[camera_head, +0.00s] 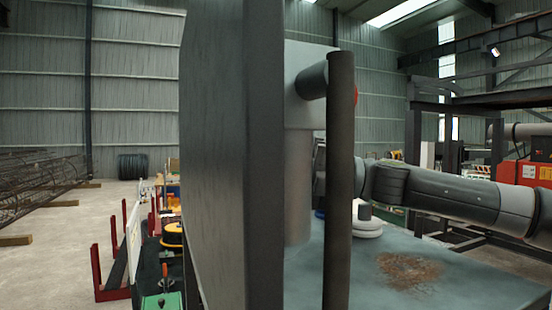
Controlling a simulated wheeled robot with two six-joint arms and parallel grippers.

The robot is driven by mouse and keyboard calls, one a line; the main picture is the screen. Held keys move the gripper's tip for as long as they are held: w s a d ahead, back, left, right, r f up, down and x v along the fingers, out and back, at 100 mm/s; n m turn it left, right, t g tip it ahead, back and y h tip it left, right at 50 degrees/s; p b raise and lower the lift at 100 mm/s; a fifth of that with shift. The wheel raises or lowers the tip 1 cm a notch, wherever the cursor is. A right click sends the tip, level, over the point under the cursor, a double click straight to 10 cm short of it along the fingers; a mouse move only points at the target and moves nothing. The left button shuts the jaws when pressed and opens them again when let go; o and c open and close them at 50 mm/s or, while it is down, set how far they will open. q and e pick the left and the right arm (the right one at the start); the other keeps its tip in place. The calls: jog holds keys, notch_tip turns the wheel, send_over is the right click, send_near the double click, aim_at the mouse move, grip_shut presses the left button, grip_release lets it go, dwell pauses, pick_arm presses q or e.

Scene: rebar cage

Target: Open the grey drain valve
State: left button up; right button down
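A dark upright bar (339,190) stands close in front of me. A short round grey stub (311,82) joins its upper part, and a bit of red (356,96) shows behind it. A pale grey upright cylinder (298,185) stands behind the bar; I cannot tell which of these parts belongs to the drain valve. My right arm reaches in from the right, and its end passes behind the bar. My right gripper is mostly hidden there, its fingers not readable. My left gripper is not in view.
A large grey panel (215,150) blocks the middle left, very near. A grey-green tabletop (450,275) with a rust patch (408,270) spreads at lower right. A white round object (368,229) sits on it near the bar. Red-posted racks (100,275) stand on the floor at left.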

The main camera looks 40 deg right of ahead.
dwell(0.3)
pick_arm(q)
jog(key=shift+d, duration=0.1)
pick_arm(e)
jog(key=c, duration=1.4)
grip_release()
jog(key=shift+o, duration=0.2)
